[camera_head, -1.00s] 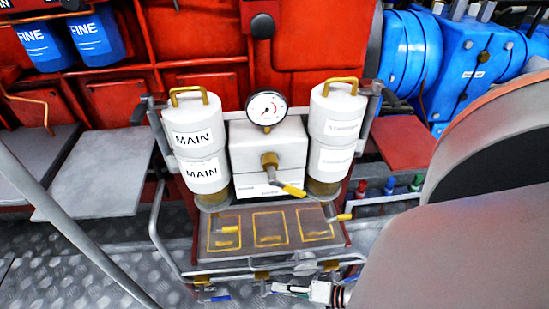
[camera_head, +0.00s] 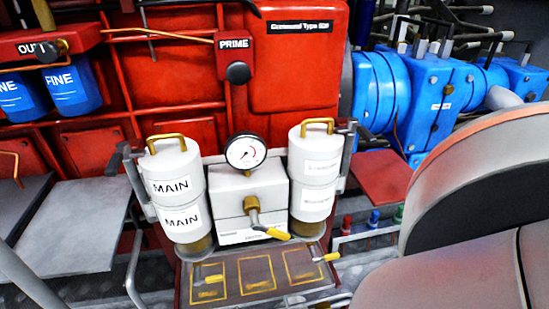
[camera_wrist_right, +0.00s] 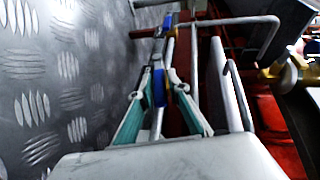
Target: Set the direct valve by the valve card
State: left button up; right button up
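In the right wrist view my right gripper (camera_wrist_right: 160,88) has its two teal fingers spread, one on each side of a blue valve handle (camera_wrist_right: 159,87). Contact with the handle cannot be told. Another blue part (camera_wrist_right: 168,22) shows farther along the same pipework. In the head view a filter unit has a central valve with a yellow lever (camera_head: 276,233) angled down to the right. A white card (camera_head: 240,236) sits behind this lever, its print too small to read. No label reading "direct" is legible. My left gripper is out of view.
White canisters marked MAIN (camera_head: 173,187) and a second pair (camera_head: 318,175) flank a pressure gauge (camera_head: 246,152). In the wrist view a bent grey rail (camera_wrist_right: 240,22) crosses near the gripper.

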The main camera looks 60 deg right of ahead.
jog(key=shift+o, duration=0.6)
jog(key=shift+d, duration=0.1)
jog(key=shift+s, duration=0.1)
jog(key=v, duration=1.1)
jog(key=shift+s, duration=0.35)
jog(key=shift+r, duration=0.1)
